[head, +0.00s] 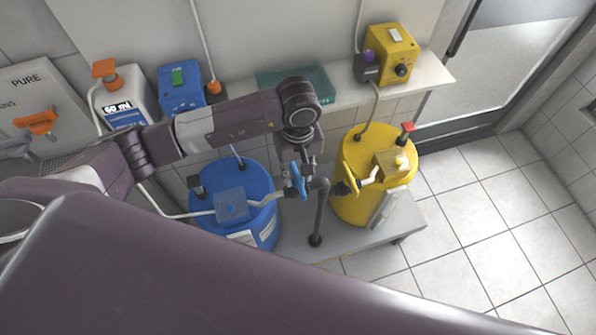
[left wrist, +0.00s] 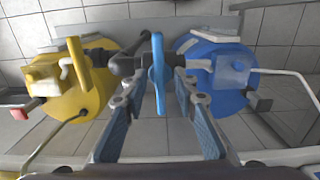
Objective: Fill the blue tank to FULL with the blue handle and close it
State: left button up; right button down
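The blue tank (head: 228,186) stands on a low grey platform at the middle left in the head view. It also shows at the right in the left wrist view (left wrist: 205,100). The blue handle (head: 298,180) sits on dark pipework between the blue and yellow tanks. In the left wrist view the blue handle (left wrist: 158,66) stands lengthwise between my finger tips. My left gripper (left wrist: 160,84) is open around it, with a visible gap on each side. In the head view my left gripper (head: 302,160) reaches down over the handle. I cannot read the tank's fill level. My right gripper is not in view.
The yellow tank (head: 352,200) with a yellow handle (head: 347,182) stands close to the right. A shelf behind holds a blue box (head: 181,84), a green tray (head: 285,84), a yellow box (head: 392,52) and a white bottle (head: 122,105). Tiled floor at the right is free.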

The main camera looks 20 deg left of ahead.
pick_arm(q)
grip_shut()
jog(key=shift+f+n+b, duration=0.2)
jog(key=shift+n+b, duration=0.4)
jog(key=shift+b, duration=0.3)
jog(key=n+b, duration=1.2)
jog(key=b, duration=0.2)
jog(key=shift+r+n+b, duration=0.2)
jog(key=shift+n+b, duration=1.75)
jog(key=shift+n, duration=0.45)
grip_release()
